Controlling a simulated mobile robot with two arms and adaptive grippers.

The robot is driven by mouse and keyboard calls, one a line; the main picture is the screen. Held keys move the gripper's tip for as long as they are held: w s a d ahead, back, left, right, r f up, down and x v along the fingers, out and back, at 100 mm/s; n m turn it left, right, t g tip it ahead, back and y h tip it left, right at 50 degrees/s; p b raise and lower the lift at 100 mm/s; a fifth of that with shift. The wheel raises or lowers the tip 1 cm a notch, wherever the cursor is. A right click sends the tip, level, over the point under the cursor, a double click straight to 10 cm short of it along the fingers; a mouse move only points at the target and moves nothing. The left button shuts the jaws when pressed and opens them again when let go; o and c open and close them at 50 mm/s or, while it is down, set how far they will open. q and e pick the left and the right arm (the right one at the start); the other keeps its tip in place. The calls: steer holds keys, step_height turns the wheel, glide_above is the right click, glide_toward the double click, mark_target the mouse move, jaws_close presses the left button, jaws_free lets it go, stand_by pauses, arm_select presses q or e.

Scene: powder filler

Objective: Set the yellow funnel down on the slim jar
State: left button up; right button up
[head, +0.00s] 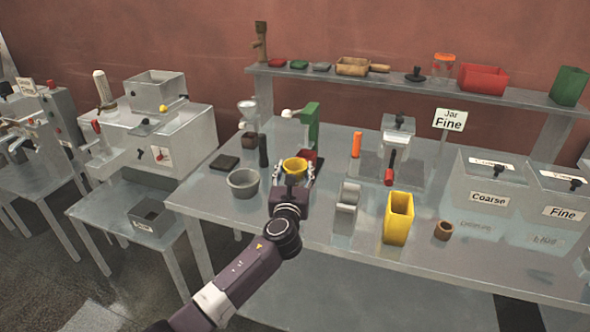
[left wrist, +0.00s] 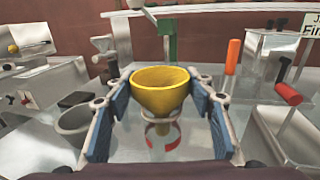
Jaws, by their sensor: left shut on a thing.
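The yellow funnel (head: 295,166) is upright at the end of my left arm, over the main table. My left gripper (left wrist: 160,82) is shut on it, with the blue-padded fingers on either side of its rim. The funnel fills the middle of the left wrist view (left wrist: 160,92). Below it a clear, ring-shaped vessel with a red band (left wrist: 162,146), seemingly the slim jar, shows around the spout. I cannot tell whether the spout is inside it or in front of it, or whether they touch. In the head view the funnel and gripper hide this spot. My right gripper is not in view.
A grey bowl (head: 243,183) stands just left of the gripper. A green press (head: 310,122) stands behind it. A grey holder (head: 347,205) and a yellow open box (head: 398,218) stand to the right. An orange cylinder (head: 356,145) is at the back right.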

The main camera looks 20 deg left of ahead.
arm_select(q)
steer(key=shift+f, duration=0.1)
stand_by(0.3)
steer(key=o, duration=1.3)
steer(key=shift+c, duration=0.2)
